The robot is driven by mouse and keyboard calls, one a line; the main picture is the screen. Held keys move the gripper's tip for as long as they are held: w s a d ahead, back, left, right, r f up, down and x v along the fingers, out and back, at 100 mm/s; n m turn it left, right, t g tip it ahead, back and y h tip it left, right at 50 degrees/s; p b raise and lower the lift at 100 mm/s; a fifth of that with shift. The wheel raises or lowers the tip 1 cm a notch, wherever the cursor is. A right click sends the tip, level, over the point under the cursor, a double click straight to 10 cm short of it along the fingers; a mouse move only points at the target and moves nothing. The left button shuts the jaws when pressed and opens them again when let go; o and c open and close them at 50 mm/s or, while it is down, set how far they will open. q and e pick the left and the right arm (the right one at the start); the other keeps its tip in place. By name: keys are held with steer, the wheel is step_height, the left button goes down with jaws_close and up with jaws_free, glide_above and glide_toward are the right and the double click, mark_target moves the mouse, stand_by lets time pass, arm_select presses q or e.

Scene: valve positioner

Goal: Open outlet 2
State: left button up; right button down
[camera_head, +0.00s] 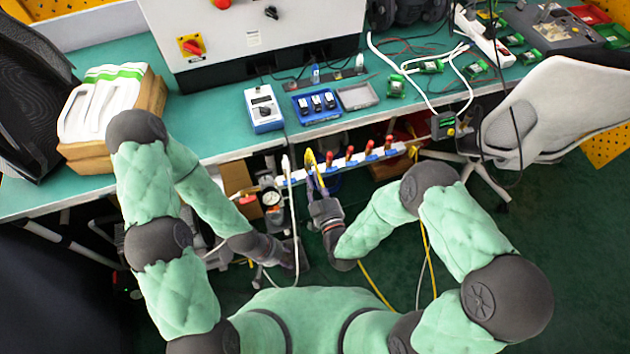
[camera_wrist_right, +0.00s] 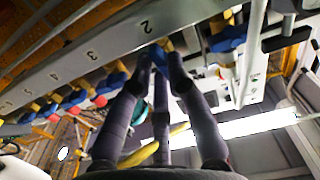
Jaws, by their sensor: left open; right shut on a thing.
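A grey valve manifold rail (camera_head: 350,162) with red and blue valves runs below the table's front edge. In the right wrist view, its rail (camera_wrist_right: 103,58) carries printed numbers, with the 2 close above my fingers. My right gripper (camera_head: 317,180) reaches up to the rail's left part. In the wrist view, my right gripper (camera_wrist_right: 158,68) is closed around the blue valve handle (camera_wrist_right: 160,57) at outlet 2; the fingers hide much of it. My left gripper (camera_head: 288,258) hangs low, left of the right one, open and apart from the manifold; its fingertips are hard to make out.
A pressure gauge (camera_head: 270,197) and a white hose (camera_head: 293,215) are left of my right gripper. Yellow hoses (camera_head: 375,287) hang below the manifold. The green table (camera_head: 225,140) overhangs above. A white chair (camera_head: 560,105) stands at the right.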

steer(key=shift+m, duration=0.6)
steer(key=c, duration=1.2)
jaws_free()
steer(key=v, duration=0.7)
steer(key=shift+s, duration=0.25)
